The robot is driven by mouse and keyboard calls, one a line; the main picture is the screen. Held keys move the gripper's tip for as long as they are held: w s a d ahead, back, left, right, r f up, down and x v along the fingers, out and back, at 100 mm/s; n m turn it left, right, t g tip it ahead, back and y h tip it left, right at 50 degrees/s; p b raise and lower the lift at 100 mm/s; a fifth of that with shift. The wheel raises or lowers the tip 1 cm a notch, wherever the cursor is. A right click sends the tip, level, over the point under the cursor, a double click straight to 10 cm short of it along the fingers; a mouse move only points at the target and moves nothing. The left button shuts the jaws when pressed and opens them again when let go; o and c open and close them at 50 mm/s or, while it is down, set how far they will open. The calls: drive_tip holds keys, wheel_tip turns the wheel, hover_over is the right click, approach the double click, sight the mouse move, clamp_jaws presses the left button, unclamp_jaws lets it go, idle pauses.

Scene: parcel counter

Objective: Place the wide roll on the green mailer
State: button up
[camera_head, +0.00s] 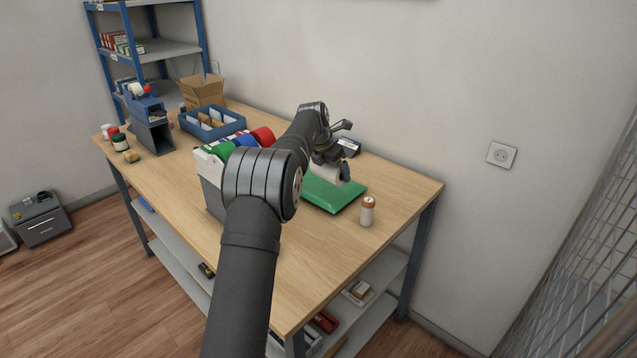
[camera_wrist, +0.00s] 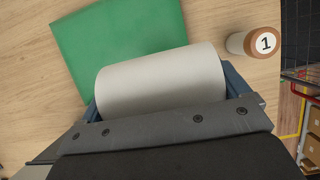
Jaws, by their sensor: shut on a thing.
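The wide roll is a white cylinder (camera_wrist: 160,82) held lengthwise between the two fingers of my gripper (camera_head: 331,172) in the wrist view. My gripper is shut on it, with a blue-grey finger at each end. The green mailer (camera_head: 333,193) lies flat on the table under and beside my gripper. It also shows in the wrist view (camera_wrist: 120,38), where the roll covers its near edge. The roll appears to be above or close to the mailer; I cannot tell whether they touch. My arm hides part of the mailer in the head view.
A small bottle marked 1 (camera_head: 367,211) stands right of the mailer. A dark box (camera_head: 349,147) lies behind my gripper. Red, blue and green rolls sit in a grey holder (camera_head: 212,197) left of my arm. A blue tray (camera_head: 231,127) and cardboard box (camera_head: 203,92) stand farther back.

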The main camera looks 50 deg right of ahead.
hover_over(321, 190)
drive_tip(key=a, duration=0.1)
wheel_tip(321, 190, down, 3)
drive_tip(key=shift+a, duration=0.15)
drive_tip(key=shift+w+f, duration=0.1)
drive_tip(key=shift+f, duration=1.95)
drive_tip(key=shift+f, duration=0.15)
drive_tip(key=o, duration=0.9)
drive_tip(key=shift+c, duration=0.2)
drive_tip(key=v, duration=1.2)
